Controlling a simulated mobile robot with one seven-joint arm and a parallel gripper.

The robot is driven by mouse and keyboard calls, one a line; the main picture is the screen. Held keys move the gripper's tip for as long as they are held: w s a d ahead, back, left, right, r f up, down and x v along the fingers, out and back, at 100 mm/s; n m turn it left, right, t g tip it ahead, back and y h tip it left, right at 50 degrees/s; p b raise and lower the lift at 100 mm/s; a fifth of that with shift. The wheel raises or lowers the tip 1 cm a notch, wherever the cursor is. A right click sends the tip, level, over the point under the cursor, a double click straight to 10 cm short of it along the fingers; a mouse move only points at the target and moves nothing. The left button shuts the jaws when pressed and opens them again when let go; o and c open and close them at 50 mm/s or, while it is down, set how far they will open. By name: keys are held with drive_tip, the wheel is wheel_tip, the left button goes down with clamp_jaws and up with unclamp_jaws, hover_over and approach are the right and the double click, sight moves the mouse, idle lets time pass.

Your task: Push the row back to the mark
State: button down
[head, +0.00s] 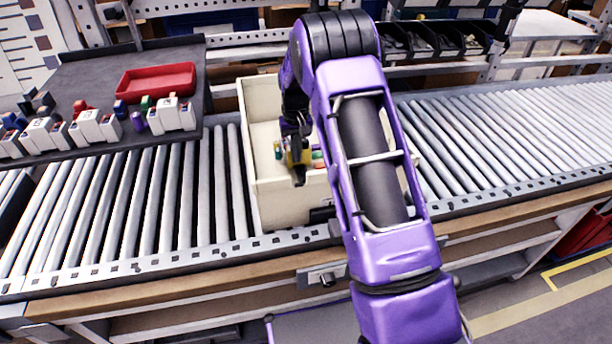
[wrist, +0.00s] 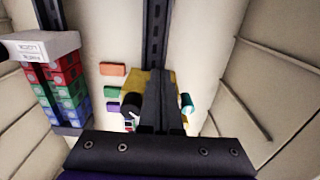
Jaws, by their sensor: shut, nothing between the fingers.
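My gripper (head: 299,180) reaches down into a cream tote (head: 262,190). Its dark fingers (wrist: 161,85) are together with nothing held. In the wrist view a yellow piece (wrist: 131,82) shows right behind the fingers; I cannot tell whether they touch it. A teal round piece (wrist: 187,103) is close on the right. I cannot make out a mark. My arm hides part of the tote.
The tote walls (wrist: 265,60) slope up close on both sides. Dark slotted strips (wrist: 157,25) run inside it. The tote stands on a roller conveyor (head: 150,200), with bare rollers left and right. A dark table (head: 80,75) at the left holds a red tray (head: 157,82) and several white holders.

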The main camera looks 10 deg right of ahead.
drive_tip(key=shift+s, duration=0.35)
idle(1.0)
drive_tip(key=shift+r, duration=0.15)
drive_tip(key=shift+r+p, duration=0.55)
drive_tip(key=shift+r, duration=0.3)
drive_tip(key=shift+r, duration=0.2)
wheel_tip(320, 180, up, 11)
drive_tip(key=p, duration=0.2)
drive_tip(key=shift+s+r, duration=0.15)
drive_tip(key=shift+s, duration=0.25)
